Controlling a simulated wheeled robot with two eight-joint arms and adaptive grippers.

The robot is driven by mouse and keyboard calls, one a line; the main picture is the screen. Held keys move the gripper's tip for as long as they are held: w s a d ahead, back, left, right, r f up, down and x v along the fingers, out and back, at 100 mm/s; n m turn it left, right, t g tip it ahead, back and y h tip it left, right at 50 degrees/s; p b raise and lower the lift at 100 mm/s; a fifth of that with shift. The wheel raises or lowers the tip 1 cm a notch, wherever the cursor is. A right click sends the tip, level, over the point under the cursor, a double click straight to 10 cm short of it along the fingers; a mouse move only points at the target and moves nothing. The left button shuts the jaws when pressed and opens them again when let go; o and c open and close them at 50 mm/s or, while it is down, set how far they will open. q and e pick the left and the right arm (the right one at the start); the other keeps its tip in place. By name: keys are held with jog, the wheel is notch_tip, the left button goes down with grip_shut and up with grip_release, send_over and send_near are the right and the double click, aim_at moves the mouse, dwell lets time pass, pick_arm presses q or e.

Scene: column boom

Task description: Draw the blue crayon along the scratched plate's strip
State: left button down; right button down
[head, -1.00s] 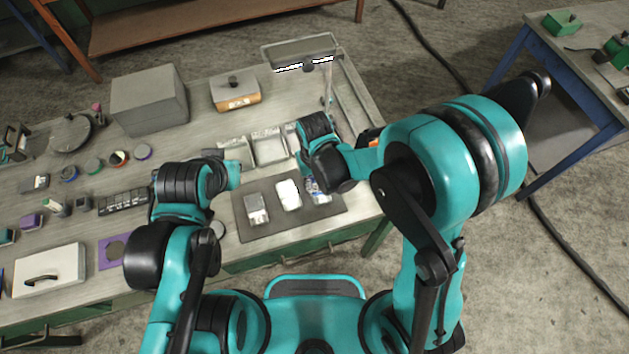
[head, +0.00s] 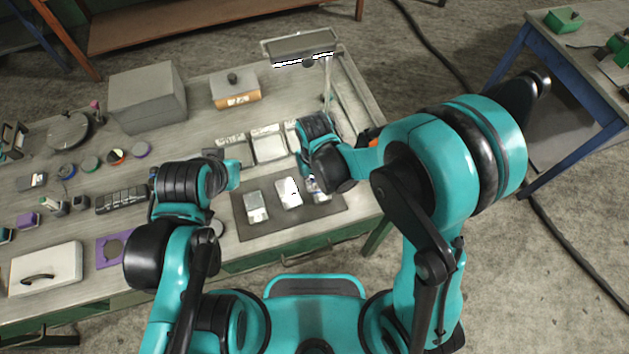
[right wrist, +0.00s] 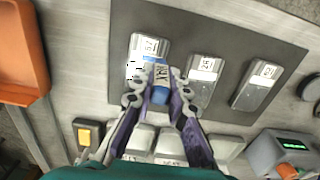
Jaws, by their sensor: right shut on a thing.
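My right gripper (right wrist: 155,93) is shut on the blue crayon (right wrist: 160,82), which has a pale paper band. The crayon is over the lower part of the left metal plate (right wrist: 150,46) in the right wrist view; I cannot tell whether it touches. A middle plate (right wrist: 203,72) and a right plate (right wrist: 257,84) lie beside it on the dark mat (right wrist: 232,38). Each has a number label. Which plate is scratched is not clear. In the head view my right gripper (head: 311,178) is over the mat's right side, and my left gripper (head: 232,176) hangs left of the mat, its fingers unclear.
Shallow trays (head: 268,146) stand behind the mat. A lamp (head: 301,48) stands at the back. A grey box (head: 147,98), small round pots (head: 90,163) and a white lidded case (head: 46,268) occupy the bench's left.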

jog(key=shift+f+b, duration=0.3)
jog(key=shift+f, duration=0.05)
jog(key=shift+w+d+r, duration=0.1)
jog(key=shift+w+d, duration=0.2)
jog(key=shift+d, duration=0.7)
jog(key=shift+w+d, duration=0.25)
jog(key=shift+d, duration=0.7)
jog(key=shift+s+a+b, duration=0.3)
jog(key=shift+a, duration=0.7)
jog(key=shift+s+a+b, duration=0.25)
jog(key=shift+a, duration=0.7)
jog(key=shift+w+d, duration=0.3)
jog(key=shift+d, duration=0.65)
jog(key=shift+w+d, duration=0.25)
jog(key=shift+d, duration=0.7)
jog(key=shift+s+a+b, duration=0.3)
jog(key=shift+a, duration=0.65)
jog(key=shift+s+a+b, duration=0.25)
jog(key=shift+s+a, duration=0.05)
jog(key=shift+a, duration=0.65)
jog(key=shift+w+d, duration=0.2)
jog(key=shift+d, duration=0.45)
jog(key=shift+w+d, duration=0.2)
jog(key=shift+d, duration=0.45)
jog(key=shift+w+d, duration=0.2)
jog(key=shift+d, duration=0.45)
